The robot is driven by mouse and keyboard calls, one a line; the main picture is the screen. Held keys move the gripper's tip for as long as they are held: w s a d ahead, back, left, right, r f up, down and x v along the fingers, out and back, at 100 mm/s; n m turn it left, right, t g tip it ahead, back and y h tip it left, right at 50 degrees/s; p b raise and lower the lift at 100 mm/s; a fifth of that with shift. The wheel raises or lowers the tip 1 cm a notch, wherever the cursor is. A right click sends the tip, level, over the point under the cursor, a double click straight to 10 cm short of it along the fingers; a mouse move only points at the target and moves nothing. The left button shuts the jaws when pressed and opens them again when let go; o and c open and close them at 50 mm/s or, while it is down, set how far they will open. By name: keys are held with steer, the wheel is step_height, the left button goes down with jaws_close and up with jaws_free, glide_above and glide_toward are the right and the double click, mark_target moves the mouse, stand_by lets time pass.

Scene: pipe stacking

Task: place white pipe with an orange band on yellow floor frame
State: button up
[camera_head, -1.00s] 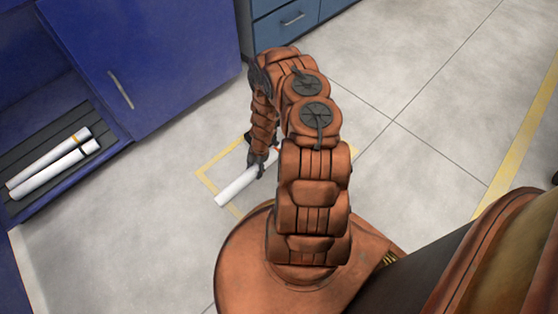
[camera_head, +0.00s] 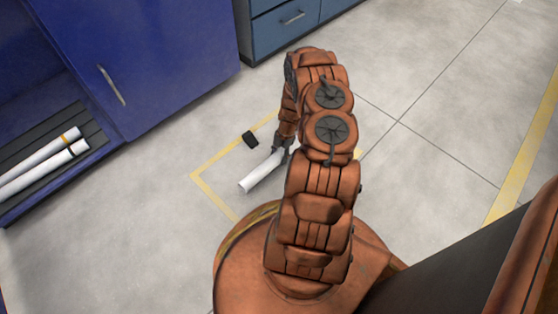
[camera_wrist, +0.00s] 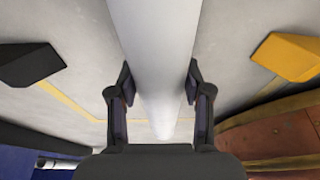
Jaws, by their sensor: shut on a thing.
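My gripper (camera_head: 284,146) is shut on a white pipe (camera_head: 261,171) over the floor. In the wrist view the white pipe (camera_wrist: 160,40) runs lengthwise between the two fingers of my gripper (camera_wrist: 159,78). No orange band shows on the held pipe; its far part is hidden behind my arm. The yellow floor frame (camera_head: 210,161) is an outline on the grey floor, partly hidden by my arm and base. The pipe appears within or above this outline; I cannot tell whether it touches the floor. A frame line also shows in the wrist view (camera_wrist: 66,101).
A black block (camera_head: 250,139) sits by the frame's upper-left line. The wrist view shows a black wedge (camera_wrist: 30,64) and a yellow wedge (camera_wrist: 287,57) either side of the pipe. Two banded white pipes (camera_head: 40,158) lie in the blue cabinet (camera_head: 140,60). Floor to the right is clear.

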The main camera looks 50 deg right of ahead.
step_height(320, 180, down, 3)
steer(key=shift+r+b, duration=0.2)
steer(key=shift+b, duration=0.35)
steer(key=o, duration=1.3)
steer(key=shift+o, duration=0.2)
